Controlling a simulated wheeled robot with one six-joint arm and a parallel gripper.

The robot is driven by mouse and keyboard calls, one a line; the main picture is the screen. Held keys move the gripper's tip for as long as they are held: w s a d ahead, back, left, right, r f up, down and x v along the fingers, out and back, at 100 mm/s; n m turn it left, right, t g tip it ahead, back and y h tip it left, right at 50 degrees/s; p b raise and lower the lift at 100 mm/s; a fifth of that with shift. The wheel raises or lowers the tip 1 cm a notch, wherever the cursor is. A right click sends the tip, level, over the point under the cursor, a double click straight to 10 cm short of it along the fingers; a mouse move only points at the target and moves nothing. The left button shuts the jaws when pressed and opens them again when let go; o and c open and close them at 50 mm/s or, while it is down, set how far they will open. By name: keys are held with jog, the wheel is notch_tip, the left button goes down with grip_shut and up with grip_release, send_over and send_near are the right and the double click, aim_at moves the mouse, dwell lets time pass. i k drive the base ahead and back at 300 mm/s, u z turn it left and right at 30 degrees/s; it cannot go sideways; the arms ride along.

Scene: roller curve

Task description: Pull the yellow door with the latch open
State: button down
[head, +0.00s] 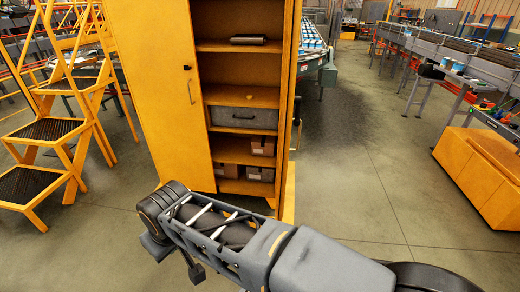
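A tall yellow cabinet stands ahead in the head view. Its left yellow door (150,85) covers the left half and looks shut. Near its right edge are a small dark latch or lock (187,67) and a dark upright handle (191,92). The right half is open, and its door (291,130) is seen nearly edge-on with a handle on its far side. My arm crosses the bottom of the view from the lower right, with a dark joint in front of the cabinet's base. My gripper's fingers cannot be made out.
The cabinet's shelves hold a dark cylinder (248,40), a grey drawer box (244,117) and several cartons. A yellow step ladder (50,130) stands at the left. A yellow block (485,175) and conveyors stand at the right. The floor between cabinet and block is clear.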

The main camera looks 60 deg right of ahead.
aim_at(294, 21)
jog(key=z, duration=0.25)
jog(key=i, duration=0.95)
jog(key=z, duration=0.65)
